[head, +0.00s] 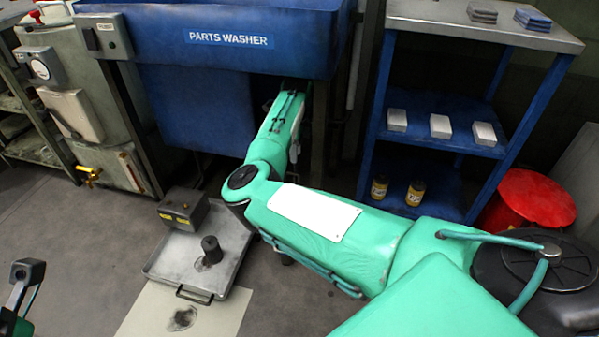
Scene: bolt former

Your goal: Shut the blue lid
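The blue parts washer (150,42), with its name on the front, fills the top of the head view. Its top is cut off by the picture edge, and I cannot make out a separate lid. My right arm reaches up from the lower right to the washer's front. Its end, with my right gripper (291,88), is just under the lower edge of the blue tub. The fingertips are hidden there, so I cannot see whether they touch or hold anything. A dark part of my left arm's end (27,272) shows at the lower left edge, away from the washer; its fingers are unclear.
A blue shelf unit (468,38) with white boxes and two yellow-black cans stands right of the washer. A red round bin (530,200) is beside it. A metal tray (168,258) lies on the floor at left of my arm. Open floor (80,240) is at left.

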